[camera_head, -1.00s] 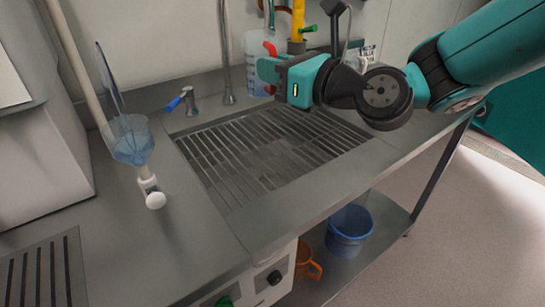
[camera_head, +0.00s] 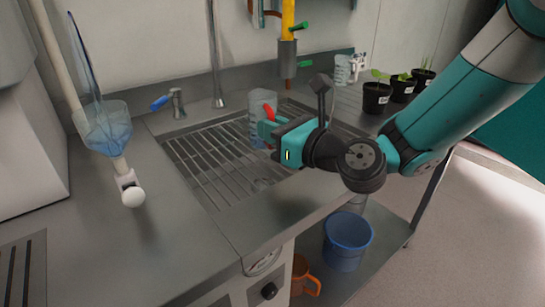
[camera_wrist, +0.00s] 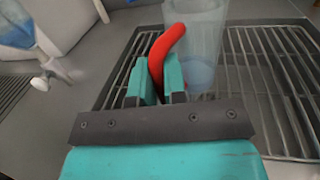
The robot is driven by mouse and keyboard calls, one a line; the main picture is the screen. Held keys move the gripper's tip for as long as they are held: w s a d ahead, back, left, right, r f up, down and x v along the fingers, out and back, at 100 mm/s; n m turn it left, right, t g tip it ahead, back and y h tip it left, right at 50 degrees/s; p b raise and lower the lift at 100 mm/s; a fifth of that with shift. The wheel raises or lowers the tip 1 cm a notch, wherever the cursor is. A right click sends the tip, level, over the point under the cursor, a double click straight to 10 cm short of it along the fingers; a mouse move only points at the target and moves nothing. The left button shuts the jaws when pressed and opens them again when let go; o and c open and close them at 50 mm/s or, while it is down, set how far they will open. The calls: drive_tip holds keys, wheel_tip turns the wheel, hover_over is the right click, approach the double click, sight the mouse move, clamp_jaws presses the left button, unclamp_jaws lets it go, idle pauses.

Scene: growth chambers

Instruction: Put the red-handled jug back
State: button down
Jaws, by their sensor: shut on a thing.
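The red-handled jug is a clear, bluish jug (camera_head: 260,104) with a red handle (camera_head: 270,111). It is upright over the back part of the sink grate; I cannot tell if it touches the grate. My gripper (camera_head: 268,130) comes from the right and is shut on the red handle. In the wrist view, the two teal fingers (camera_wrist: 160,82) close around the lower part of the red handle (camera_wrist: 166,45). The jug body (camera_wrist: 200,40) stands just beyond and to the right, with some pale blue liquid or tint low in it.
The slatted sink grate (camera_head: 215,150) lies below. A blue tap (camera_head: 168,101), a tall grey pipe (camera_head: 216,60) and a yellow tube (camera_head: 288,25) stand behind. A funnel-like blue vessel (camera_head: 105,125) is at left. Potted seedlings (camera_head: 377,96) stand at back right. A blue bucket (camera_head: 347,240) is below.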

drive_tip(key=shift+f+b, duration=1.1)
drive_tip(key=shift+f, duration=1)
drive_tip(key=shift+f, duration=0.1)
drive_tip(key=c, duration=1.2)
unclamp_jaws()
drive_tip(key=shift+o, duration=0.2)
drive_tip(key=shift+r, duration=0.2)
drive_tip(key=b+v, duration=0.2)
drive_tip(key=v, duration=0.1)
drive_tip(key=b+v, duration=0.2)
drive_tip(key=v, duration=0.1)
drive_tip(key=b+v, duration=0.1)
drive_tip(key=v, duration=0.2)
drive_tip(key=shift+s+d+f+b, duration=0.2)
drive_tip(key=shift+d+f+b, duration=0.1)
drive_tip(key=shift+f+b, duration=0.1)
drive_tip(key=b+v, duration=0.2)
drive_tip(key=b, duration=0.1)
drive_tip(key=shift+s+d+r, duration=0.1)
drive_tip(key=shift+s+r, duration=0.05)
drive_tip(key=shift+r, duration=0.1)
